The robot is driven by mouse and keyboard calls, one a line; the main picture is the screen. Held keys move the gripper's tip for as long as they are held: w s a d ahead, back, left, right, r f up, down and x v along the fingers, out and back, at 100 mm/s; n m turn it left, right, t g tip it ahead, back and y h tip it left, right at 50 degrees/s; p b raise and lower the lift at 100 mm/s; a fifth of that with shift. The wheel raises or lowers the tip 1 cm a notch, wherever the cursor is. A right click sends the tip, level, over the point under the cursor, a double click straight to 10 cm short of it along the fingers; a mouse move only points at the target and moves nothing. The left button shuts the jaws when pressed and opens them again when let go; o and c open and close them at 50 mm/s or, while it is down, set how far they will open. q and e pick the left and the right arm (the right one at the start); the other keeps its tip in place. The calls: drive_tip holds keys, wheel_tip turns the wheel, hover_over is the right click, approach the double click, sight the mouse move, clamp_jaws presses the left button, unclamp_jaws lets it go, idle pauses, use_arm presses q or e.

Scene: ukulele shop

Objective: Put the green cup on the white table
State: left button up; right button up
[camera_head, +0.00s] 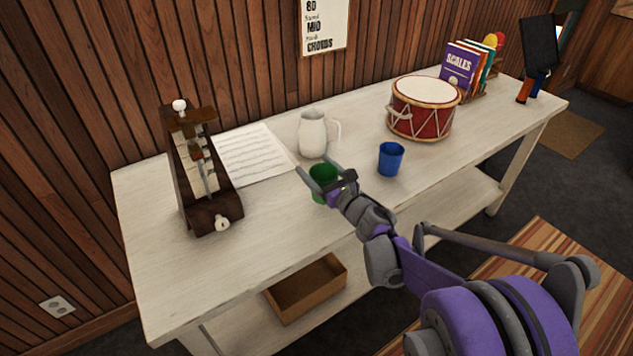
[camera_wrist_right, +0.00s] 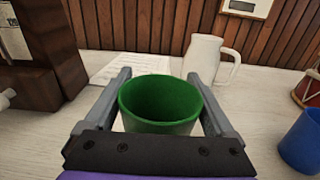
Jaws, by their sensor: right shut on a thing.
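My right gripper (camera_head: 318,172) is shut on the cup, with one finger on each side. In the right wrist view the cup (camera_wrist_right: 160,102) stands upright and its open, empty inside shows. Its base is hidden by the gripper, so I cannot tell whether it touches the tabletop. My left gripper is not in view.
A blue cup (camera_head: 390,158) stands to the right of the green cup. A white pitcher (camera_head: 312,134) stands behind it, with sheet music (camera_head: 252,154) to the left. A wooden metronome-like device (camera_head: 200,170) and a red drum (camera_head: 422,110) are farther out. The front left tabletop is clear.

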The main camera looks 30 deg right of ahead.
sight(317, 178)
drive_tip(key=shift+f+b, duration=0.4)
drive_tip(key=shift+f, duration=1.25)
drive_tip(key=shift+f, duration=0.15)
drive_tip(key=o, duration=1)
drive_tip(key=shift+o, duration=0.2)
